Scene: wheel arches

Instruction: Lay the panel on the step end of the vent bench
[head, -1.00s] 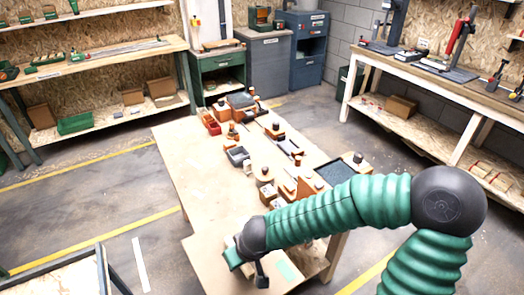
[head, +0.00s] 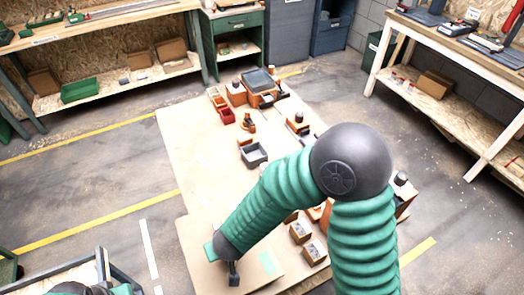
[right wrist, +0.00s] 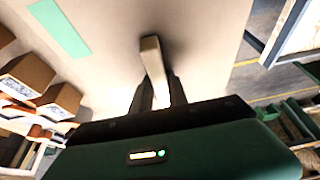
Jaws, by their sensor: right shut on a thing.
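The panel (head: 203,258) is a flat, light brown board with a mint-green strip, at the near end of the wooden-topped vent bench (head: 187,150). It fills much of the right wrist view (right wrist: 112,65), strip at upper left. My right gripper (head: 231,272) is above the panel, shut on a pale bar (right wrist: 153,65) that rises from its face. The panel looks roughly level and overlaps the bench's near end in the head view. I cannot tell whether it touches the bench top. My left gripper does not show.
Small brown blocks (head: 314,252) stand just right of the panel. A grey tray (head: 253,154), red bins (head: 227,116) and several orange-brown fixtures stand farther along the bench. A metal-framed cart (head: 100,265) is at lower left. Floor left of the bench is open.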

